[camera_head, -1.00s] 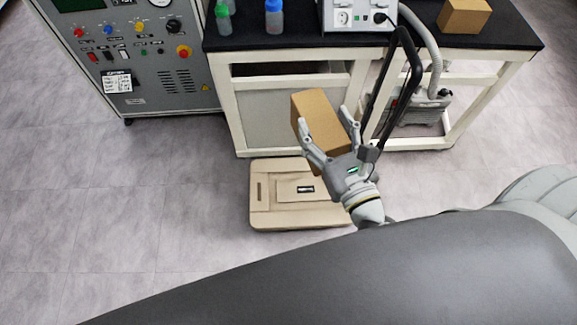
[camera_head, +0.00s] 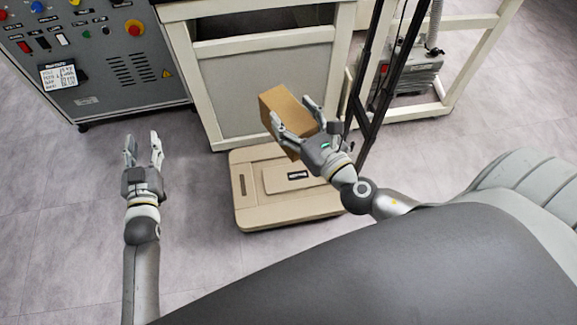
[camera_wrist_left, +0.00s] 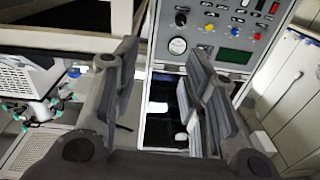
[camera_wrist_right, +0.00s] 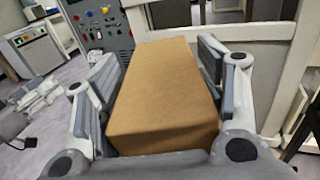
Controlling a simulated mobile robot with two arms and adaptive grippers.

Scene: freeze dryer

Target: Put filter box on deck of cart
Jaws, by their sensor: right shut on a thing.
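A brown cardboard box, the filter box (camera_head: 283,112), is between the fingers of my right gripper (camera_head: 296,118), which is shut on it. In the head view the box is tilted and appears above the far part of the cart. In the right wrist view the box (camera_wrist_right: 165,95) fills the space between the finger pads. The beige cart (camera_head: 248,208) stands low on the floor, its flat deck bare with a dark label. My left gripper (camera_head: 144,148) is open and empty, over the floor left of the cart.
A cream-framed bench (camera_head: 207,98) stands behind the cart. The grey control cabinet (camera_head: 100,98) is at the upper left. A black handle (camera_head: 382,75) rises right of the box, near a pump (camera_head: 410,78) under the bench. The floor left of the cart is clear.

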